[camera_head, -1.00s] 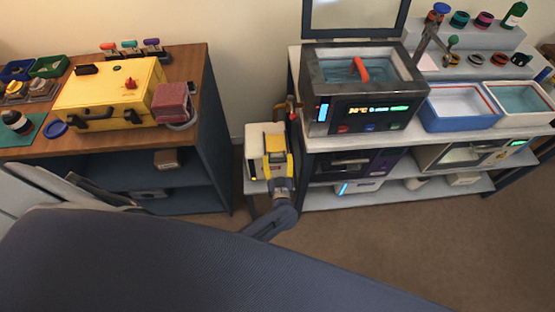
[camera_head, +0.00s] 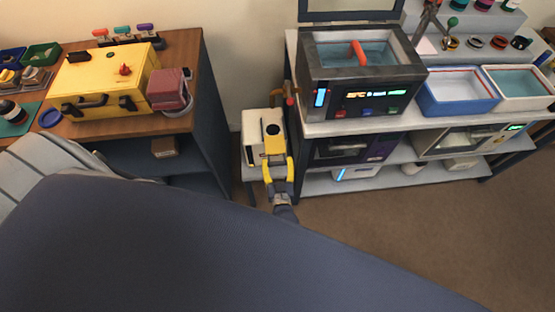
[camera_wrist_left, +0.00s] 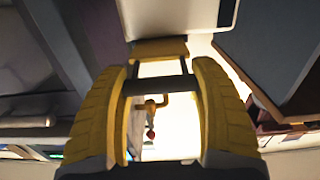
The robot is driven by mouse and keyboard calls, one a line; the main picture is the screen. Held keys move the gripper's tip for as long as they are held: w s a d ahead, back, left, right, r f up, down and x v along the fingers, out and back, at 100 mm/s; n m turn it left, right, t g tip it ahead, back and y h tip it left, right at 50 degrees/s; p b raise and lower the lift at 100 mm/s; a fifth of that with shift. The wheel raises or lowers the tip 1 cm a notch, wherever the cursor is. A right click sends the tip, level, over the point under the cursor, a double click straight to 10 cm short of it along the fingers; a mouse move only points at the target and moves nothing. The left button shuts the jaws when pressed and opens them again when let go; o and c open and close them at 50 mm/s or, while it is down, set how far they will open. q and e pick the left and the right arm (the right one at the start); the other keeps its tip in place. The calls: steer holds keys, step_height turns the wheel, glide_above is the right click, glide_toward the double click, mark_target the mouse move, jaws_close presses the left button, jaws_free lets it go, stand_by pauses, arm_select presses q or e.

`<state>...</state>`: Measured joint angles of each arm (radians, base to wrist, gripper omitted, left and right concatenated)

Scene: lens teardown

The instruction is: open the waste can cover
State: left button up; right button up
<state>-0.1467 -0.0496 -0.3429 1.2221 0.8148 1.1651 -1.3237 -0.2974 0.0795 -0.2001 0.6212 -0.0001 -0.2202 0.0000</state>
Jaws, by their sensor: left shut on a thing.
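The waste can appears to be the white box (camera_head: 251,151) on a low stand between the two benches. How far the cover is raised I cannot tell. My right gripper is out of view.
A wooden bench with a yellow case (camera_head: 103,83) stands left of the box. A shelf unit with a water bath (camera_head: 360,85) stands close on the right. A pipe with a red end (camera_head: 290,101) is behind the box. The floor (camera_head: 400,240) at lower right is clear.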

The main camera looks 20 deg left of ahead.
arm_select(q)
steer(key=o, duration=1.2)
steer(key=shift+w+r, duration=0.2)
steer(key=shift+r, duration=0.1)
steer(key=o, duration=0.5)
steer(key=shift+s+f, duration=0.1)
steer(key=shift+f, duration=0.05)
steer(key=shift+s, duration=0.15)
steer(key=shift+v, duration=3.6)
steer(key=shift+d, duration=0.1)
